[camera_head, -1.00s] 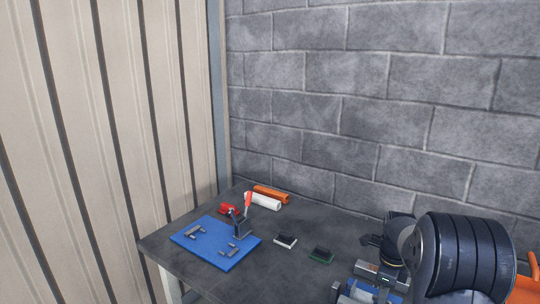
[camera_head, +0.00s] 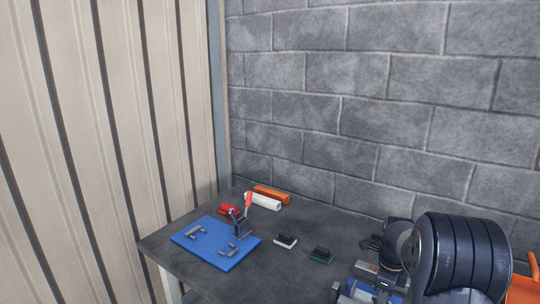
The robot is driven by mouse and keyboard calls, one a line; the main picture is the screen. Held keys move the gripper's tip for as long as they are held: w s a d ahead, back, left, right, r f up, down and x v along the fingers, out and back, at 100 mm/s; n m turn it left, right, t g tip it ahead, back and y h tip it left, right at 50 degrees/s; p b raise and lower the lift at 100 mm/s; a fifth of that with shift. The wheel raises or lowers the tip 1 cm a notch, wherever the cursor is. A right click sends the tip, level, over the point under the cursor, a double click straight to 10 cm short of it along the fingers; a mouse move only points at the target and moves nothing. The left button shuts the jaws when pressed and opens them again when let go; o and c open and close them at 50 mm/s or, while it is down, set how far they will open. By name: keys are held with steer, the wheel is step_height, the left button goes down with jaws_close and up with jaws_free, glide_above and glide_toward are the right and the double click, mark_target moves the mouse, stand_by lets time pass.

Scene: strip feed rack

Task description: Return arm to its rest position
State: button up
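My arm is at the lower right, with its large dark rounded joint (camera_head: 462,255) closest to the camera. My gripper (camera_head: 372,243) shows as a small dark shape at the end of the arm, above the right part of the table. Its fingers are small and partly hidden by the wrist, so I cannot tell whether they are open or shut. I see nothing clearly held in it.
A block wall (camera_head: 380,120) stands behind.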

steer(key=shift+f+n, duration=0.1)
steer(key=shift+n, duration=0.3)
steer(key=n, duration=0.4)
steer(key=shift+n, duration=0.3)
steer(key=n, duration=0.4)
steer(key=shift+n, duration=0.4)
